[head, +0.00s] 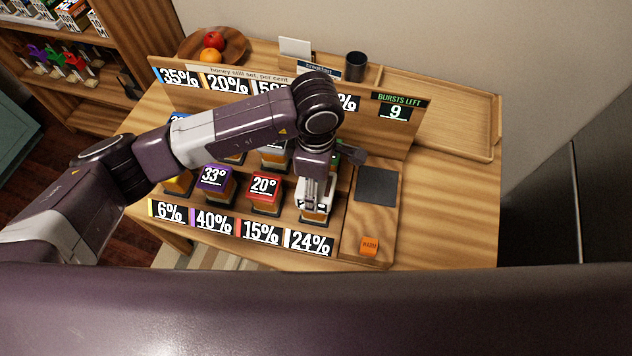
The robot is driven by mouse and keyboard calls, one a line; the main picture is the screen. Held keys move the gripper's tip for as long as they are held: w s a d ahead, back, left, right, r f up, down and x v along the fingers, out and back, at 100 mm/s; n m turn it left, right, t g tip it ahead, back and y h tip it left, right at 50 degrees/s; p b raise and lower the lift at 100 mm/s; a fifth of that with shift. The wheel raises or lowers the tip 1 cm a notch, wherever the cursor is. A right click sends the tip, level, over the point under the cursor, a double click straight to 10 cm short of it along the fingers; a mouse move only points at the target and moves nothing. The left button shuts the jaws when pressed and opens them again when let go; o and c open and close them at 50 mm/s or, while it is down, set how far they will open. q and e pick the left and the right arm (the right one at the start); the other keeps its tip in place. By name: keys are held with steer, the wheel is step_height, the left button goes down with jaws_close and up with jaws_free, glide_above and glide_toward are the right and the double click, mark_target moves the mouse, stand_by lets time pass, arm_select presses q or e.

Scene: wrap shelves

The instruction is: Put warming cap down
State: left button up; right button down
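My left gripper (313,203) points down over the right end of the front row of jars. Its fingers are at the top of the white-topped jar (318,213), above the 24% label. The gripper and wrist partly hide that jar, and I cannot tell whether the fingers are closed on its top. No separate warming cap can be made out clearly. An orange block marked WARM (369,246) sits on the wooden board at the right, below an empty dark square pad (376,187). My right gripper is not in view.
Labelled jars stand close by, including a purple 33° jar (216,181) and a red 20° jar (265,189). A upright board with percentage signs and a BURSTS LEFT 9 display (397,107) stands behind. A wooden tray (440,118) at back right is empty.

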arm_select(q)
steer(key=shift+f, duration=0.1)
steer(key=o, duration=1.5)
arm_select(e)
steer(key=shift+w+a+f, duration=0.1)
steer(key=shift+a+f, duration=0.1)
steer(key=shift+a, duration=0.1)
arm_select(q)
step_height(320, 180, up, 11)
steer(key=b, duration=0.4)
steer(key=shift+r, duration=0.7)
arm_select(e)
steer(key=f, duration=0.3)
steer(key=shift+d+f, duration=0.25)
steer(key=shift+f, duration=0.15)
